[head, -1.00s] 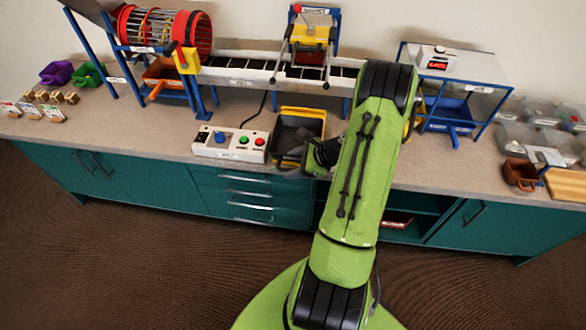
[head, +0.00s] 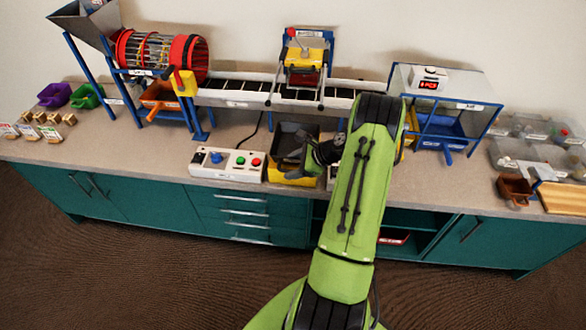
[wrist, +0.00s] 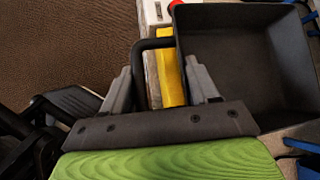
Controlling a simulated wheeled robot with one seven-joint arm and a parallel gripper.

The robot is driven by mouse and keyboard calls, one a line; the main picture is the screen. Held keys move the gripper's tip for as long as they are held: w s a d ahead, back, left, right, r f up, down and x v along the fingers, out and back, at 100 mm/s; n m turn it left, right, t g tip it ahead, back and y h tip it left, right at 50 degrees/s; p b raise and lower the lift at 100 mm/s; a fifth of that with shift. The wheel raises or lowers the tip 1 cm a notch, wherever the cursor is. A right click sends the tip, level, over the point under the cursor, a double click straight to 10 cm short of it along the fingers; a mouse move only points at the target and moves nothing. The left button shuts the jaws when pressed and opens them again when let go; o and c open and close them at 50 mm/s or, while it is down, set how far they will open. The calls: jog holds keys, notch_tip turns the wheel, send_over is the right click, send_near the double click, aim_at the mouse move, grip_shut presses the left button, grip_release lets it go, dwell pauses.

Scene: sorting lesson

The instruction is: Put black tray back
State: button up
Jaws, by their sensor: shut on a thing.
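The black tray (head: 292,134) is an open box, in the head view at the middle of the counter, in front of the conveyor. In the wrist view the tray (wrist: 245,60) fills the upper right and looks empty inside. Its black looped handle (wrist: 138,62) runs down between my fingers. My gripper (wrist: 160,88) is shut on this handle. In the head view my gripper (head: 306,158) is at the tray's right front side, partly hidden by my arm. A yellow tray (head: 292,177) shows beneath and in front of the black tray; I cannot tell whether they touch.
A control box (head: 227,164) with buttons stands left of the tray. The conveyor (head: 235,95) runs behind. A blue tray (head: 440,130) sits under the stand at right. A brown tray (head: 514,188) and clear bins (head: 530,155) are far right. Bare counter lies left of the control box.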

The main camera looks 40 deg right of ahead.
jog(key=shift+f, duration=0.35)
dwell(0.4)
jog(key=o, duration=1.2)
jog(key=p+v, duration=0.3)
jog(key=v, duration=1.2)
jog(key=shift+s+d+r, duration=0.15)
jog(key=shift+s+r, duration=0.1)
jog(key=shift+s, duration=0.05)
